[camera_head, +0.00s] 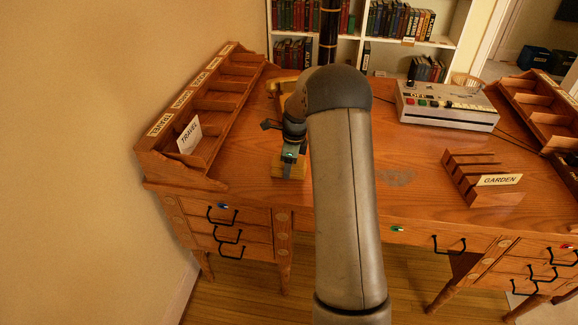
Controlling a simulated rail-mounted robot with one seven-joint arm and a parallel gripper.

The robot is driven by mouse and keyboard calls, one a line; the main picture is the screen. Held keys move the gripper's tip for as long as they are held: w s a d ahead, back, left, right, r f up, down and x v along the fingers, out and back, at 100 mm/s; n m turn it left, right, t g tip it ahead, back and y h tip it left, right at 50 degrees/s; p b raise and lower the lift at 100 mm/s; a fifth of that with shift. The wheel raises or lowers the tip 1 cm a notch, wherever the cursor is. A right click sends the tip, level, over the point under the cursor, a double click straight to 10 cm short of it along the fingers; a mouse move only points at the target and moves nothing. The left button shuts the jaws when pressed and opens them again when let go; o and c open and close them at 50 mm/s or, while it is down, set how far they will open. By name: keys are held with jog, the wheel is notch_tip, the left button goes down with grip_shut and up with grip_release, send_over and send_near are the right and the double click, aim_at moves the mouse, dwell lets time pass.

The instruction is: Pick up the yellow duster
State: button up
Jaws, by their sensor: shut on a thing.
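My gripper (288,171) points down over the left part of the wooden desk, partly hidden by my own arm. It is shut on a small yellow thing, which I take to be the yellow duster (301,168). The duster shows on both sides of the fingers, low at the desk top. My arm hides part of the area to its right, and I cannot tell whether the duster touches the desk.
A yellowish wooden object (283,86) stands behind my gripper. A button console (446,106) and a slotted GARDEN holder (483,181) stand to the right.

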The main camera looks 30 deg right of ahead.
jog(key=shift+r, duration=0.1)
jog(key=shift+r, duration=0.55)
notch_tip(320, 180, up, 2)
jog(key=shift+s+r, duration=0.1)
jog(key=shift+r, duration=0.1)
jog(key=s+a+r+b, duration=0.1)
jog(key=s+r, duration=0.8)
jog(key=s, duration=0.4)
jog(key=shift+s+a+r, duration=0.2)
jog(key=shift+s+a, duration=0.15)
jog(key=shift+a, duration=0.05)
